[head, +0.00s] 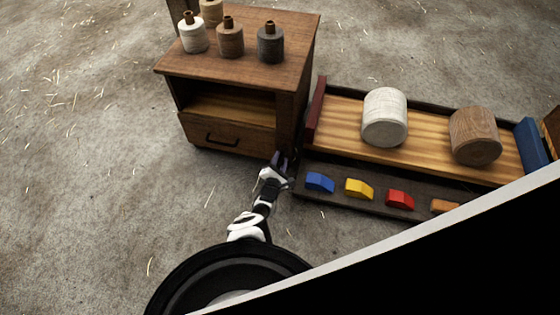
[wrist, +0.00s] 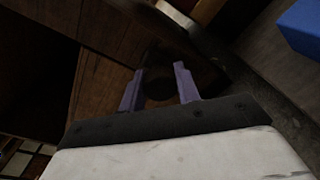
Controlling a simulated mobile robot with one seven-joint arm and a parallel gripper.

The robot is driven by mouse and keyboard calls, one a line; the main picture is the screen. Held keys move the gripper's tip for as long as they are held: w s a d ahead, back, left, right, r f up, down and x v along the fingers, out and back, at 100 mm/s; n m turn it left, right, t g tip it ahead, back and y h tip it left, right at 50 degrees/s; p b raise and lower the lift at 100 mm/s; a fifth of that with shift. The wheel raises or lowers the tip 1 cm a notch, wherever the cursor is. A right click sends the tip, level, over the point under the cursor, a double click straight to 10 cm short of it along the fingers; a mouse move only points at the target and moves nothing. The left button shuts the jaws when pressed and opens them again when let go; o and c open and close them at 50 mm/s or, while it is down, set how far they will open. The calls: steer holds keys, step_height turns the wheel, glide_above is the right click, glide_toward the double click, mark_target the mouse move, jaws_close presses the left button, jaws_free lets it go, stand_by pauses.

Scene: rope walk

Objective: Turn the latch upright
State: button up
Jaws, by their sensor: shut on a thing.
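My gripper (head: 281,160) is low at the front right corner of the wooden cabinet (head: 240,60), by the near left end of the long bench. In the wrist view, the two purple fingers of my gripper (wrist: 158,84) stand on either side of a dark rounded piece, which looks like the latch (wrist: 158,89). The fingers are shut on it. It sits in shadow against the dark wood, and its angle cannot be told. In the head view the latch is hidden by my gripper.
Several spools of twine stand on the cabinet top, including a white one (head: 193,35). The cabinet has a drawer with a dark handle (head: 222,139). The bench holds a white roll (head: 384,117) and a brown roll (head: 475,136). Blue (head: 320,182), yellow (head: 359,188) and red (head: 400,199) blocks line its front.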

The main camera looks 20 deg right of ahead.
steer(key=shift+d, duration=0.1)
steer(key=o, duration=1)
steer(key=shift+p+v, duration=4.05)
steer(key=shift+v, duration=2.85)
